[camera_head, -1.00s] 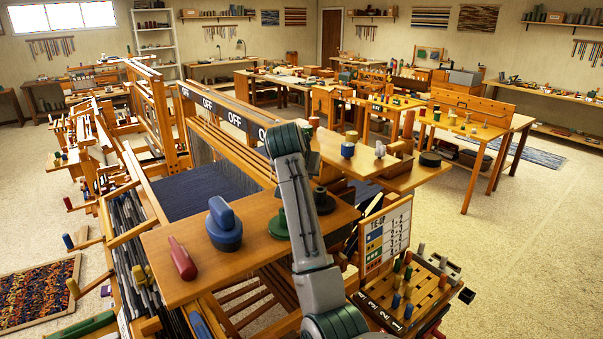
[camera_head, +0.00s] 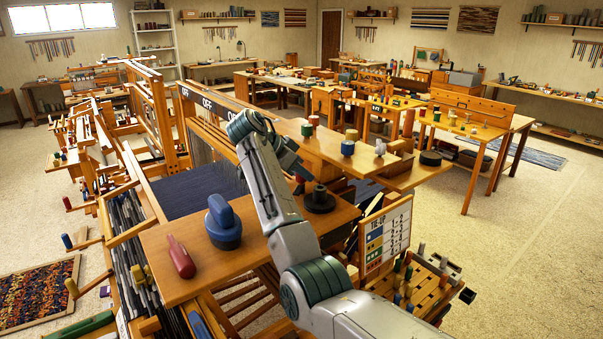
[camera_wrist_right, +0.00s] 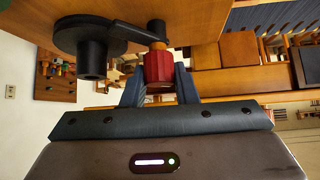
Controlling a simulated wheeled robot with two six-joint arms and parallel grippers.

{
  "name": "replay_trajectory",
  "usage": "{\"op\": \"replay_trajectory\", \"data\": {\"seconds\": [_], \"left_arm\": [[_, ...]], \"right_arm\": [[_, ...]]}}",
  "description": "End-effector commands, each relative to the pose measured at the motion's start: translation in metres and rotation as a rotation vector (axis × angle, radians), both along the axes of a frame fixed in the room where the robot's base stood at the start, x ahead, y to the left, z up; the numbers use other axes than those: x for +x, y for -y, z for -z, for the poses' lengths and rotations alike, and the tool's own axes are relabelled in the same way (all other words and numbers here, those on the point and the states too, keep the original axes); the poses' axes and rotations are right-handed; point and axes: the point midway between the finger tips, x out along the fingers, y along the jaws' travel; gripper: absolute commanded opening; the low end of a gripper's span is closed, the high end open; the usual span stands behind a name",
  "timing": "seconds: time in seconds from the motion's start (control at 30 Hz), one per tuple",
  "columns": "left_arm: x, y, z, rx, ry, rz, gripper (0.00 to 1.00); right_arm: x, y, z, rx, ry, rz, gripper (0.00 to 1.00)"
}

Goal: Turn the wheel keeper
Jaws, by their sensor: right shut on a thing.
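In the right wrist view a red knob (camera_wrist_right: 158,68) sits between the two blue-grey fingers of my right gripper (camera_wrist_right: 160,88), which is shut on it. Beside the knob is a black round piece (camera_wrist_right: 88,45) with a short post and an arm reaching toward the knob's shaft. In the head view the dark right gripper (camera_head: 293,160) points down beside a black disc with a post (camera_head: 320,200) on the loom's wooden board. A bit of red (camera_head: 299,188) shows there; the rest is hidden. My left gripper is not in view.
On the board (camera_head: 190,285) stand a blue knob (camera_head: 223,228) and a red peg (camera_head: 180,258), left of my right arm. A raised wooden ledge with small pegs (camera_head: 347,148) lies behind. A tie-up card (camera_head: 387,237) and peg rack stand at right.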

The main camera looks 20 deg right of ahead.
Motion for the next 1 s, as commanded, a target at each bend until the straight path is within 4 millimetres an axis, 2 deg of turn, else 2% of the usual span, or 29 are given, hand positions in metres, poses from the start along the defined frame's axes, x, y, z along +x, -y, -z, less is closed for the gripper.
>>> {"op": "replay_trajectory", "data": {"seconds": [0.3,0.83,0.87,0.97,1.0], "left_arm": [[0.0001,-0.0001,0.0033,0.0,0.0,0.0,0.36],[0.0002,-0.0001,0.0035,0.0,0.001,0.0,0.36],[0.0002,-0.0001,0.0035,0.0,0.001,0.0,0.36],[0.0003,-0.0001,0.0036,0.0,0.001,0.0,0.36],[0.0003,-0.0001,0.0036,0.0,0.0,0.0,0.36]], "right_arm": [[0.0004,-0.0001,-0.0008,0.0,0.001,0.118,0.04],[0.0002,0.0,-0.0013,0.001,0.001,0.141,0.04],[0.0003,-0.0001,-0.0013,0.001,0.002,0.141,0.28],[0.0002,-0.0001,-0.0012,0.001,0.002,0.141,0.48],[0.0002,0.0,-0.001,0.001,0.001,0.141,0.48]]}}
